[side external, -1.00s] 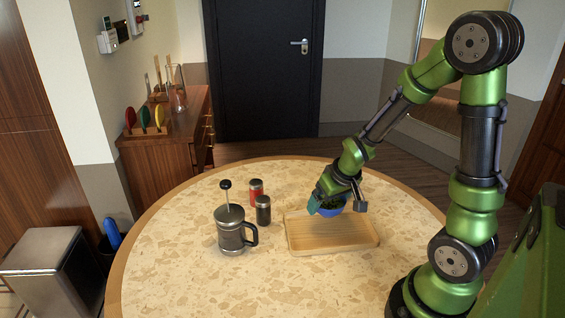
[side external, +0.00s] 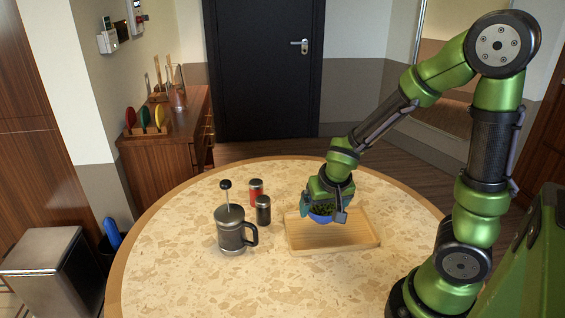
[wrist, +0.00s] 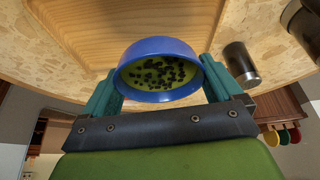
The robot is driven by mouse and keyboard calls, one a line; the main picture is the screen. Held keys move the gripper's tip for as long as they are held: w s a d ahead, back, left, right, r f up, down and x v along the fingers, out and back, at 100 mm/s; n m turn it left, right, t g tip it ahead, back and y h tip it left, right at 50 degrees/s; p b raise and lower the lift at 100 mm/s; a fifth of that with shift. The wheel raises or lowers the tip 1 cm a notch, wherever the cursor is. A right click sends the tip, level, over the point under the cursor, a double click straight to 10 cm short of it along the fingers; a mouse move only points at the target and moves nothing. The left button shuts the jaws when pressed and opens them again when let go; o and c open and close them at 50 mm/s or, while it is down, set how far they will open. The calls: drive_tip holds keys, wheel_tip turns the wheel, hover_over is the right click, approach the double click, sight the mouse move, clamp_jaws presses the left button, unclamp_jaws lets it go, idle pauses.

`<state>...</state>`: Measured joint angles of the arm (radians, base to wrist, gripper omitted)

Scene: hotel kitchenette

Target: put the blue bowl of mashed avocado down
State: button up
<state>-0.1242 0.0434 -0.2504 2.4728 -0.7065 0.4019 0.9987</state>
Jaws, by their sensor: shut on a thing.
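The blue bowl (side external: 321,218) is held by my gripper (side external: 324,208) at the far left part of the wooden tray (side external: 355,238). In the wrist view the bowl (wrist: 160,96) sits between the two teal fingers of my gripper (wrist: 160,92). It holds green mash with dark bits on top. The bowl's underside is hidden, so I cannot tell whether it touches the tray. The wooden tray (wrist: 125,28) shows beyond the bowl in the wrist view.
A French press (side external: 232,232) stands left of the tray on the round table (side external: 260,285). The tray's right part is clear.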

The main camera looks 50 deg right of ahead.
sight(329, 230)
drive_tip(key=shift+w+d+r+m+g+h, duration=0.15)
drive_tip(key=shift+r+m+g+h, duration=0.25)
drive_tip(key=shift+m, duration=0.7)
drive_tip(key=m, duration=0.2)
drive_tip(key=d+r+m+g, duration=0.1)
drive_tip(key=m, duration=0.1)
drive_tip(key=d+m+g+h, duration=0.1)
drive_tip(key=m, duration=0.1)
drive_tip(key=shift+s+d+r, duration=0.1)
drive_tip(key=shift+s+r, duration=0.3)
drive_tip(key=shift+s+d+m, duration=0.1)
drive_tip(key=shift+s+m, duration=0.05)
drive_tip(key=shift+m, duration=0.55)
drive_tip(key=shift+s+f+g, duration=0.15)
drive_tip(key=shift+f+g, duration=0.15)
drive_tip(key=shift+g, duration=0.1)
drive_tip(key=shift+m, duration=0.3)
wheel_tip(329, 230, down, 7)
drive_tip(key=shift+f, duration=0.15)
drive_tip(key=shift+f, duration=0.1)
drive_tip(key=o, duration=0.9)
